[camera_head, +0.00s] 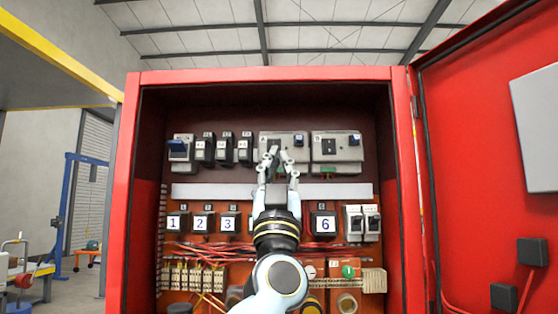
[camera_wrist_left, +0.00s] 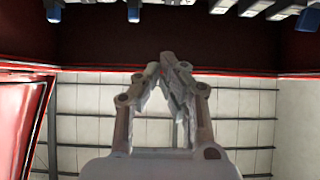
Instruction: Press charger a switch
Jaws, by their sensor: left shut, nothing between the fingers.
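Charger A (camera_head: 265,146) is a grey box marked A in the upper row of the red cabinet. Its blue switch (camera_head: 299,140) is on its right part. The same switch seems to show at the top edge of the upside-down left wrist view (camera_wrist_left: 134,12). My left gripper (camera_head: 276,153) is shut and empty, fingers pointing up in front of charger A's lower middle, left of the blue switch. It hides part of the charger. Its closed fingertips also show in the left wrist view (camera_wrist_left: 165,60), apart from the switch. My right gripper is not in view.
Charger B (camera_head: 337,146) sits close on the right with a similar blue switch (camera_head: 354,140). Black breakers (camera_head: 225,148) are on the left. A pale duct (camera_head: 215,191) runs below. The open red door (camera_head: 480,150) bounds the right side.

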